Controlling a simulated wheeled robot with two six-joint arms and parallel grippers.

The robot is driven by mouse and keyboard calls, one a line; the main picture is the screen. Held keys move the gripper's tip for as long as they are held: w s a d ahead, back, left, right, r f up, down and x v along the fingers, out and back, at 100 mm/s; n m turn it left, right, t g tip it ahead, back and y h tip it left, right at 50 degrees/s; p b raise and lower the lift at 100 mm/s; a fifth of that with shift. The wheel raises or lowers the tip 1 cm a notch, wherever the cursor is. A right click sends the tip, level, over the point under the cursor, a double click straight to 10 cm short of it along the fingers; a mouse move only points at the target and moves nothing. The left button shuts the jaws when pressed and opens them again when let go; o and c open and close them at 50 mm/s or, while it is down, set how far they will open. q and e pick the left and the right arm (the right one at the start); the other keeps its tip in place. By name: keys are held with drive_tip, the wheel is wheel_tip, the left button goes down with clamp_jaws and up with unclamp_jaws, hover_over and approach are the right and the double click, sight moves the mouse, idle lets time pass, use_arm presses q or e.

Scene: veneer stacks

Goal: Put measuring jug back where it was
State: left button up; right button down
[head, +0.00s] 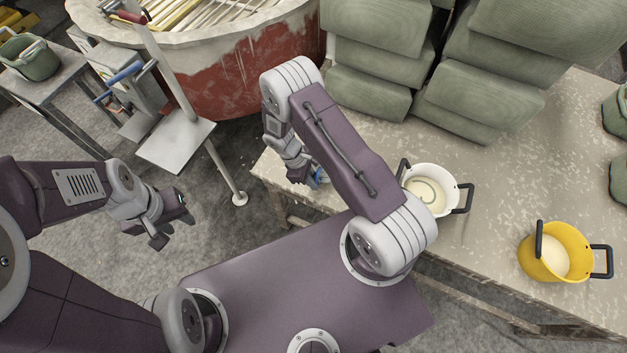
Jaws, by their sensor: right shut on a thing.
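My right gripper (306,176) points down over the left end of the worktable, partly hidden by my own forearm. It is shut on a small blue thing (319,177), of which only a bit shows beside the fingers. This may be part of the measuring jug, but I cannot tell its shape or whether it touches the table. No other measuring jug can be made out. My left gripper (174,231) is open and empty, above the floor left of the table.
On the worktable (490,190) stand a white two-handled pot (448,188) and a yellow one (575,243), each with pale contents. Green stacked blocks (480,95) fill the back. A large red vat (240,75) and a grey stand (175,145) are at left.

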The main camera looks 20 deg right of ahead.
drive_tip(key=c, duration=1.5)
unclamp_jaws()
drive_tip(key=v, duration=1.1)
drive_tip(key=s+r+m+t+y, duration=0.1)
drive_tip(key=s+r+m, duration=0.2)
drive_tip(key=r, duration=0.1)
drive_tip(key=s+d+r+m+t+y, duration=0.1)
drive_tip(key=s+r+m, duration=0.2)
drive_tip(key=r+m, duration=0.1)
drive_tip(key=s+d+r+m+t+y, duration=0.1)
drive_tip(key=s+r+m+t, duration=0.1)
drive_tip(key=s+r+m, duration=0.1)
drive_tip(key=shift+s+d+r+m+y, duration=0.2)
drive_tip(key=shift+s+r+m+y, duration=0.1)
drive_tip(key=shift+s+r, duration=0.35)
